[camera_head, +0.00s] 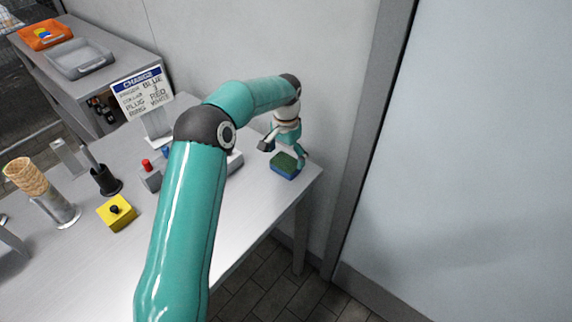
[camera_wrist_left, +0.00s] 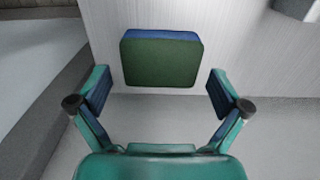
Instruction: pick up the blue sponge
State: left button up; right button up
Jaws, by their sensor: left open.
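The blue sponge (camera_head: 285,166) lies on the table near its far right corner, with a dark green top and blue sides. In the left wrist view the sponge (camera_wrist_left: 161,59) shows its green face and a blue edge, ahead of the fingers. My left gripper (camera_head: 284,151) is open and just above the sponge. In the left wrist view its two fingers (camera_wrist_left: 158,98) are spread wide, one on each side, with nothing between them; the sponge lies beyond. I cannot tell how far above it they are. My right gripper is not seen clearly enough to name.
The table (camera_head: 252,208) carries a yellow block with a black knob (camera_head: 117,213), a cone in a metal holder (camera_head: 28,177), a black cup (camera_head: 105,180) and a sign (camera_head: 142,91). A wall stands close behind the sponge. The table's right edge is near it.

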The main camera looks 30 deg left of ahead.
pick_arm(q)
jog(key=shift+f, duration=1.6)
jog(key=shift+c, duration=0.3)
jog(key=c, duration=0.4)
jog(key=shift+r, duration=0.15)
jog(key=shift+w+r, duration=0.1)
jog(key=shift+r, duration=0.4)
notch_tip(320, 180, up, 9)
jog(key=shift+f, duration=0.1)
notch_tip(320, 180, up, 10)
jog(key=p, duration=0.2)
send_over(286, 161)
